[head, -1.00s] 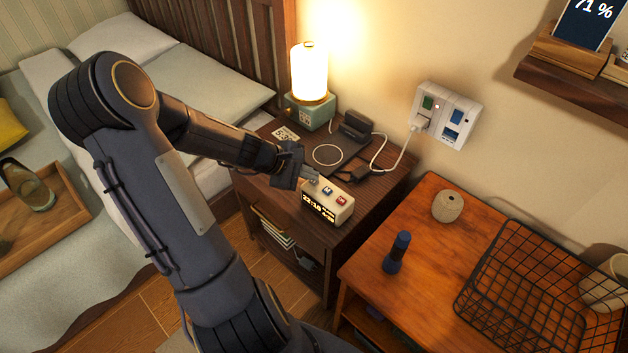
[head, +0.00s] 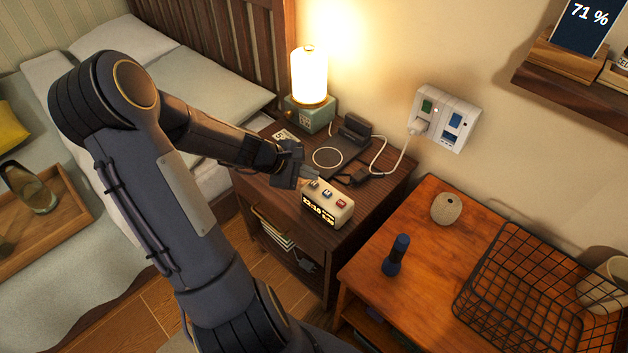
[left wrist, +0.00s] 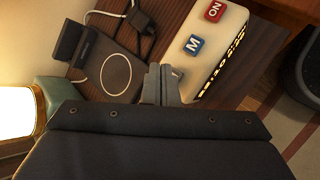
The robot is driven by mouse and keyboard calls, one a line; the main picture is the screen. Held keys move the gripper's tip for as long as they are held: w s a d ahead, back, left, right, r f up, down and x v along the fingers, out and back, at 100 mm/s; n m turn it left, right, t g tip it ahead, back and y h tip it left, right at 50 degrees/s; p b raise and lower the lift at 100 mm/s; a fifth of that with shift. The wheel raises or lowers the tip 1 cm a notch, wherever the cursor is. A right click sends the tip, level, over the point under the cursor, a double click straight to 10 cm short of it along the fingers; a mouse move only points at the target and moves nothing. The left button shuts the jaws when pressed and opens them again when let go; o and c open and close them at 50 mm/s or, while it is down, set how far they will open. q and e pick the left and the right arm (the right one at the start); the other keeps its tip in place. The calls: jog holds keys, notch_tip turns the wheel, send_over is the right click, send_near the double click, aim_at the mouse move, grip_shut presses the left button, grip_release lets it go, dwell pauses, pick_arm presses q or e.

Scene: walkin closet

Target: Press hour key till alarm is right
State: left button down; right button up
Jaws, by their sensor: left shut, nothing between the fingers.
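The alarm clock (head: 326,207) is a small cream box near the front edge of the dark nightstand. My right gripper is out of view.
Behind the clock lie a dark charging pad (head: 335,156) with cables and a lit lamp (head: 309,78). A wooden table (head: 432,240) at right holds a blue flashlight (head: 397,254) and a wire basket (head: 540,290). The bed is at left.

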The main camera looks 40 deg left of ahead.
aim_at(310, 187)
pick_arm(q)
notch_tip(310, 187, up, 5)
jog(key=p, duration=0.4)
dwell(0.3)
dwell(0.6)
